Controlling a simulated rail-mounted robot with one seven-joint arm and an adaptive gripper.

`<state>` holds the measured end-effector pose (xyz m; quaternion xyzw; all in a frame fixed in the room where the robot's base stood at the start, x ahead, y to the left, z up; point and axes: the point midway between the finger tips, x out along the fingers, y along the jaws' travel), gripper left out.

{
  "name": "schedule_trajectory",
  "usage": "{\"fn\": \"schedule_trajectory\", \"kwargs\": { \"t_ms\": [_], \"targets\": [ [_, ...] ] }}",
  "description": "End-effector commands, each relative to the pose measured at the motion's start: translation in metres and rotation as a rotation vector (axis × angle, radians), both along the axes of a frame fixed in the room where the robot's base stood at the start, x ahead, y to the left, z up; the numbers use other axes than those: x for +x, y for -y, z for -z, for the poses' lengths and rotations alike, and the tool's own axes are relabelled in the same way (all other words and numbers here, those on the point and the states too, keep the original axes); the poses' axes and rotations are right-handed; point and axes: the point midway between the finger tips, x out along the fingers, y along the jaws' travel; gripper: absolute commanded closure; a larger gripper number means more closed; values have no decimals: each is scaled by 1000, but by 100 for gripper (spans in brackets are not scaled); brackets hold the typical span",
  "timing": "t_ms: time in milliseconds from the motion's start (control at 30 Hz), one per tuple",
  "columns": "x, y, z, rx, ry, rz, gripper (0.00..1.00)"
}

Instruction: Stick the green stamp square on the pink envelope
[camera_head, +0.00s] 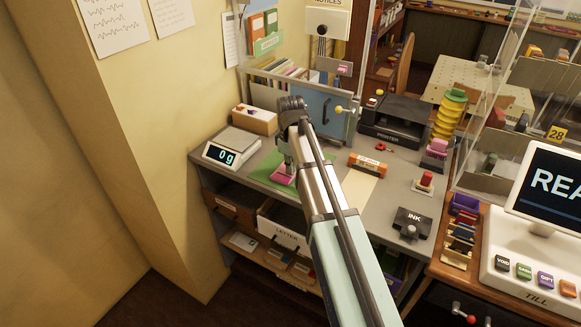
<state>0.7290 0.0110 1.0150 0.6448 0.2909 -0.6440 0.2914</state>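A small pink piece (283,179), which may be the pink envelope, lies on a green mat (262,172) on the grey counter. My arm covers part of both. My gripper (287,166) points down just above the pink piece. It is small and partly hidden by my arm, so I cannot tell whether it is open or holds anything, or whether it touches the pink piece. I cannot make out the green stamp in this view.
A scale (232,147) reading 0g stands left of the mat. An orange box (368,165), a red-topped stamper (425,181), an INK pad (412,222) and a printer (393,122) stand to the right. Bare counter (395,195) shows at right.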

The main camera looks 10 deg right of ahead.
Motion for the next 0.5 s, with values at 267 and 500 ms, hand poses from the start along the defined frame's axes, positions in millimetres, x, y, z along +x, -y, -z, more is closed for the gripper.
{"fn": "schedule_trajectory", "kwargs": {
  "t_ms": [267,500],
  "targets": [
    [0,0,1,0,-1,0,65],
    [0,0,-1,-1,-1,0,65]
  ]
}}
